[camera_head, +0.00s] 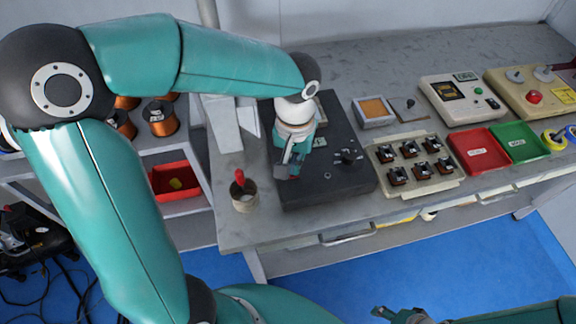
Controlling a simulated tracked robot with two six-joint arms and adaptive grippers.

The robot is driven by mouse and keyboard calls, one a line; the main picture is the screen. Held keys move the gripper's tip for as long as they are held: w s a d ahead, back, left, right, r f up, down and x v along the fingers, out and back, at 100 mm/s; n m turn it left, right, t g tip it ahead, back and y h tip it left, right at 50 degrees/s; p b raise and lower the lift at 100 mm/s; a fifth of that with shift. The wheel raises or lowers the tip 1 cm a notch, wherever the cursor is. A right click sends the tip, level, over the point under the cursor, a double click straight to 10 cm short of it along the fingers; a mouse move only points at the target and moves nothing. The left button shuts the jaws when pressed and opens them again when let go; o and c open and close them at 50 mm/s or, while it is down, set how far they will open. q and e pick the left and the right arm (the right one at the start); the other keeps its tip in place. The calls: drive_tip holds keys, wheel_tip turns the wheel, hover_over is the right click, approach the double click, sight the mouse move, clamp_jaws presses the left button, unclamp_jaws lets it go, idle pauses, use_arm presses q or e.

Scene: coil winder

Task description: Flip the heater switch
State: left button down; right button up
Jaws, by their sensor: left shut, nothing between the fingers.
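My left gripper (287,172) is over the front left part of a black box (335,190). It is shut and empty, with its tips pointing down at the box top. A small red part (294,178) shows right at its fingertips; it may be the heater switch, but the gripper hides most of it. I cannot tell whether they touch. A dark knob (348,156) and a small round fitting (327,175) are on the box to the right. My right gripper (384,313) shows only partly at the bottom edge, away from the bench.
A pot (245,202) with a red-handled tool stands left of the box. To the right are a tray of several small transformers (432,189), a red tray (477,151), a green tray (519,143) and a tester (461,99).

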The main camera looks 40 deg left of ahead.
use_arm(q)
drive_tip(key=shift+f+b, duration=0.65)
drive_tip(key=shift+f, duration=0.2)
idle(0.4)
drive_tip(key=shift+r+p, duration=2.85)
drive_tip(key=shift+r, duration=0.7)
